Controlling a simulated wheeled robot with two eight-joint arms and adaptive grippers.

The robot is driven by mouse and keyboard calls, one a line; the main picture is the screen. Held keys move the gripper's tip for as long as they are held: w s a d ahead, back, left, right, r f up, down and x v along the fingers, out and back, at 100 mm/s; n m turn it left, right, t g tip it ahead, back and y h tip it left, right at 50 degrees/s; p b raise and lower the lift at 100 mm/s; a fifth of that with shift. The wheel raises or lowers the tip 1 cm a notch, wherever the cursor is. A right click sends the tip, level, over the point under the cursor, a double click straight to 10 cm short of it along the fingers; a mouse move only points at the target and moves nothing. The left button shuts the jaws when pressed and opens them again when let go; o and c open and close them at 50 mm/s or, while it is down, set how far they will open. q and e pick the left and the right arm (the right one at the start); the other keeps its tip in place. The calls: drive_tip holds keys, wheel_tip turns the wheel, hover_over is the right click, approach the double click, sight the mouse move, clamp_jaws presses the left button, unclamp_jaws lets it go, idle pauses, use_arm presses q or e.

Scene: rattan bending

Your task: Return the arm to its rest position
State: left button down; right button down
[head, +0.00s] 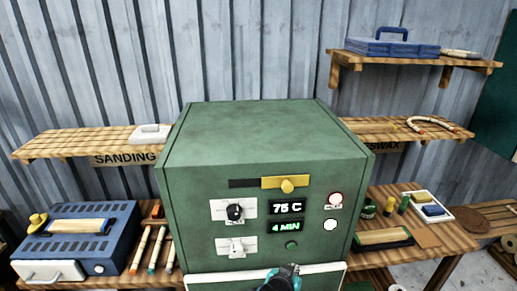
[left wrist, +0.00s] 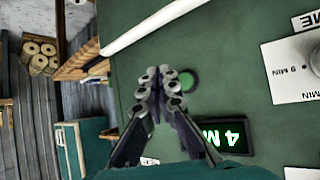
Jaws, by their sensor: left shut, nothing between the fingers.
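My left gripper (head: 287,273) is at the bottom middle of the head view, in front of the lower panel of a green cabinet (head: 265,135). In the left wrist view the left gripper (left wrist: 158,75) has its fingers together with nothing between them. Its tips are close to a round green button (left wrist: 187,81), which also shows in the head view (head: 292,245); I cannot tell whether they touch. The cabinet's displays read 75 C (head: 287,208) and 4 MIN (head: 286,227). My right gripper is not in view.
A blue vented box (head: 75,235) and several rods (head: 152,250) lie on the left bench. The right bench holds small bottles and a white tray (head: 428,205). A wooden shelf (head: 415,60) with a blue case (head: 392,47) is at upper right. A white bar (left wrist: 150,30) runs across the cabinet front.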

use_arm(q)
drive_tip(key=s+a+n+y+b, duration=0.3)
drive_tip(key=a+b, duration=0.1)
drive_tip(key=a, duration=1.4)
drive_tip(key=s+a+f+n+g+y+b, duration=0.2)
drive_tip(key=s+a+f+b, duration=0.1)
drive_tip(key=s+a, duration=0.9)
drive_tip(key=shift+a+f+g+b, duration=0.25)
drive_tip(key=shift+a+g+b, duration=0.05)
drive_tip(key=shift+a+b, duration=0.35)
